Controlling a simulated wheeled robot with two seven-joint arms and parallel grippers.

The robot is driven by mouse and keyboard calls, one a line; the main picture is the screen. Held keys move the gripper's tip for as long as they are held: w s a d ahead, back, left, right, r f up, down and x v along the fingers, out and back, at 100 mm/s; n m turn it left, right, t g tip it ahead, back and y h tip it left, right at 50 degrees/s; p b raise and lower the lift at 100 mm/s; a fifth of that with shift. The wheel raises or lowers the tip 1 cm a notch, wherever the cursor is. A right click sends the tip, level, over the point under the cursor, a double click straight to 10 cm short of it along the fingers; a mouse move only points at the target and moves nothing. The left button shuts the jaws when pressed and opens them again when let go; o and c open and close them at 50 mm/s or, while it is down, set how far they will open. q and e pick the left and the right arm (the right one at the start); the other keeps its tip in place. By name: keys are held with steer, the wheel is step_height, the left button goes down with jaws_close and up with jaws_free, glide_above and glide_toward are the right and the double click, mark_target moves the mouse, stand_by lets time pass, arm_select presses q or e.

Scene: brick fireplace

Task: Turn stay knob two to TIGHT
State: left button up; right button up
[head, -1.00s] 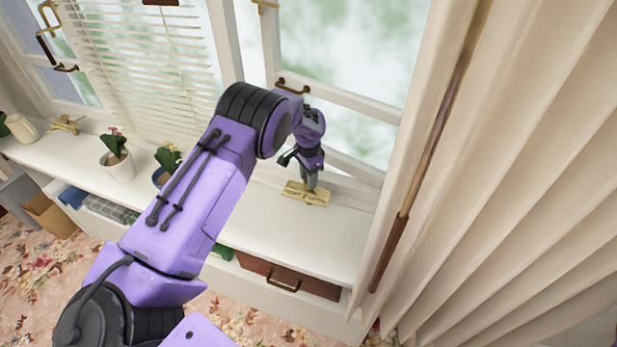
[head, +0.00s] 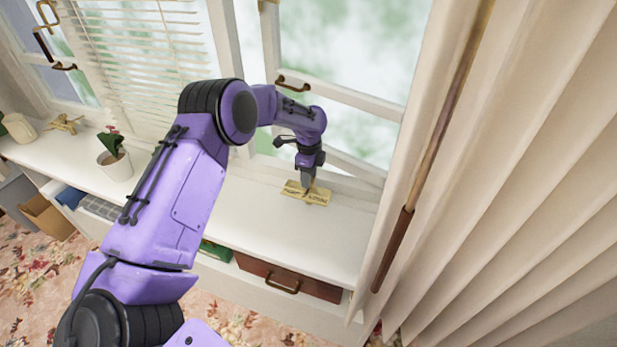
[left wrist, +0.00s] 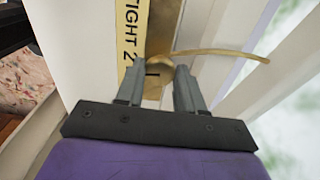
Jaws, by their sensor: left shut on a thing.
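The brass-yellow label plate (head: 317,197) lies on the white window sill below the right window. In the left wrist view the plate (left wrist: 131,45) reads "TIGHT 2" along its visible part; the rest of its lettering is hidden. My left gripper (head: 306,185) reaches down to the plate. In the left wrist view its two fingers (left wrist: 158,84) are shut on the brass stay knob (left wrist: 153,91), which shows between them and is partly covered. A dark mark points from the knob towards the plate. My right gripper is out of view.
A curved brass stay bar (left wrist: 225,53) passes just beyond the fingers. The window frame (head: 355,165) stands close behind the gripper. A curtain (head: 520,180) and a wooden pole (head: 435,150) are at the right. A potted plant (head: 117,165) stands on the sill at left.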

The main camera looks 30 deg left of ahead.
arm_select(q)
steer(key=m+b, duration=0.1)
steer(key=m, duration=0.5)
steer(key=shift+f, duration=0.1)
steer(key=m+b, duration=0.1)
steer(key=m, duration=0.5)
steer(key=shift+d, duration=0.1)
stand_by(0.4)
steer(key=o, duration=1)
steer(key=shift+o, duration=0.2)
step_height(320, 180, up, 11)
steer(key=b, duration=0.2)
steer(key=shift+f, duration=0.15)
